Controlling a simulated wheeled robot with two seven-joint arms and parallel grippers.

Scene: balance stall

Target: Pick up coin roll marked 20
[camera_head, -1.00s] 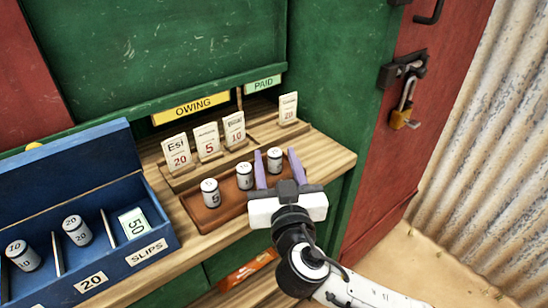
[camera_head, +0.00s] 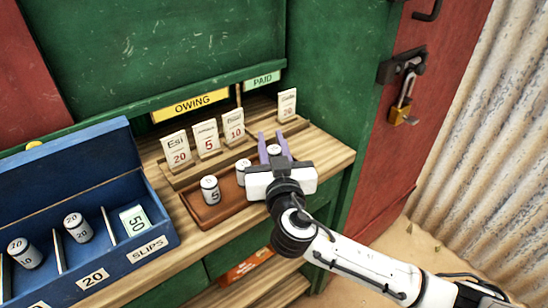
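A white coin roll marked 20 (camera_head: 77,227) stands in a compartment of the blue box at the left, apart from my grippers. My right gripper (camera_head: 273,147) is over the far right end of the brown tray (camera_head: 221,212). Its two purple fingers are closed in on the sides of another white coin roll (camera_head: 273,151), whose mark I cannot read. Whether this roll is clear of the tray is hidden by the gripper. A coin roll marked 5 (camera_head: 210,190) and a partly hidden roll (camera_head: 242,170) stand in the tray. My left gripper is not in view.
The blue box (camera_head: 150,249) also holds a roll marked 10 (camera_head: 24,252) and a green 50 slip (camera_head: 135,220). Upright cards stand in a wooden rack (camera_head: 185,180) behind the tray. A green wall rises behind the counter.

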